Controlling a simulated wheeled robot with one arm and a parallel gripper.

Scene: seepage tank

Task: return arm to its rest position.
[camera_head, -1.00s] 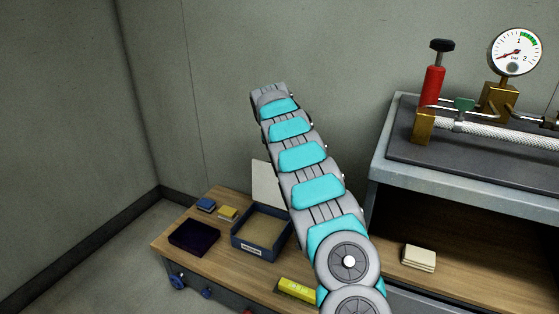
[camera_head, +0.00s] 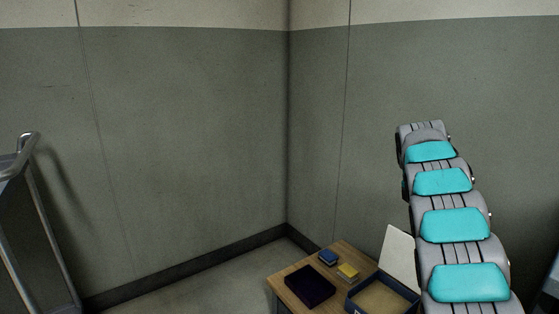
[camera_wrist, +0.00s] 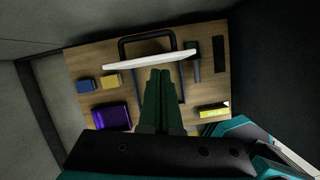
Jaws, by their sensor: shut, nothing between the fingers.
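My gripper (camera_wrist: 160,84) shows in the wrist view. Its two dark green fingers lie together with nothing between them, above a wooden cart top (camera_wrist: 84,68). In the head view only my grey and teal arm shows, raised at the right; the gripper is not visible there. In the wrist view the fingers hide part of an open box with a white lid (camera_wrist: 150,59). The box (camera_head: 377,299) also shows in the head view, left of the arm, with its lid leaning up behind it.
The wooden cart (camera_head: 283,284) holds a dark purple tray (camera_head: 310,285), a blue block (camera_head: 328,257) and a yellow block (camera_head: 348,271). A yellow item (camera_wrist: 213,111) lies at its right in the wrist view. A metal-railed cart (camera_head: 35,235) stands at far left. Floor between is clear.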

